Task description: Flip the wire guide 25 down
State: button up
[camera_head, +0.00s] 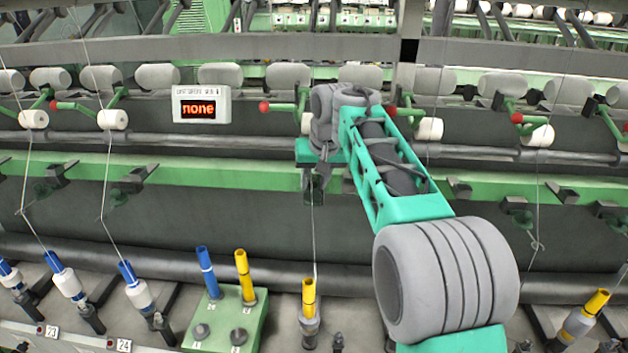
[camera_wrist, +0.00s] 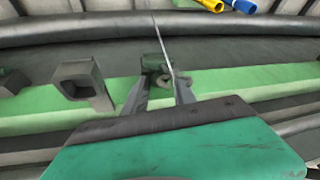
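Spindle labels 23 and 24 stand at the lower left, and a spindle with a yellow tube (camera_head: 309,297) stands to their right; I take it as position 25, though its label is not seen. My gripper (camera_head: 313,190) is at the green rail above that tube and largely hides the guide in the head view. In the wrist view my gripper (camera_wrist: 161,88) has its two fingers apart, pointing at a dark wire guide (camera_wrist: 154,66) with a curled wire end (camera_wrist: 173,80). The guide lies between or just beyond the fingertips; contact cannot be told. A white thread (camera_wrist: 161,40) runs at the guide.
Neighbouring guides stick out from the rail, such as a dark bracket (camera_wrist: 80,82) left of my fingers. A green block (camera_head: 232,322) with blue and yellow tubes stands below. A display reading "none" (camera_head: 201,105) hangs at upper left. Red-knobbed green levers (camera_head: 285,107) line the row above.

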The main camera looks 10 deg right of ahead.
grip_shut()
dwell(1.4)
